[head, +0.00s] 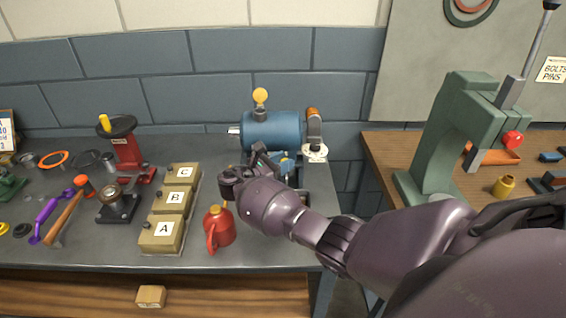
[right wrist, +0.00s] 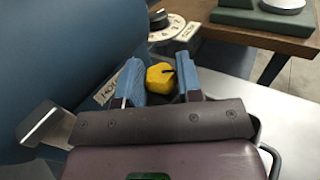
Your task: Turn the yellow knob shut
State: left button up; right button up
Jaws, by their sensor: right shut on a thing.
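The yellow knob (right wrist: 160,77) is in the right wrist view, between the two blue fingers of my right gripper (right wrist: 158,84). The fingers are shut on its sides, and a dark mark shows on its face. In the head view my right gripper (head: 284,163) is at the front of the blue casing (head: 272,130), and the knob is largely hidden there. A partly covered label plate (right wrist: 108,92) is beside the left finger in the wrist view. My left gripper is in neither view.
A white dial (right wrist: 166,27) is beyond the knob; in the head view it is right of the casing. A red oil can (head: 218,228) and boxes marked A (head: 162,235), B and C stand left of my arm. A green press (head: 440,150) stands on the right table.

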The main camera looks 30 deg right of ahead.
jog(key=shift+m+g, duration=0.3)
jog(key=shift+g, duration=0.2)
jog(key=o, duration=0.8)
jog(key=shift+d, duration=0.1)
jog(key=shift+o, duration=0.7)
jog(key=shift+r, duration=0.1)
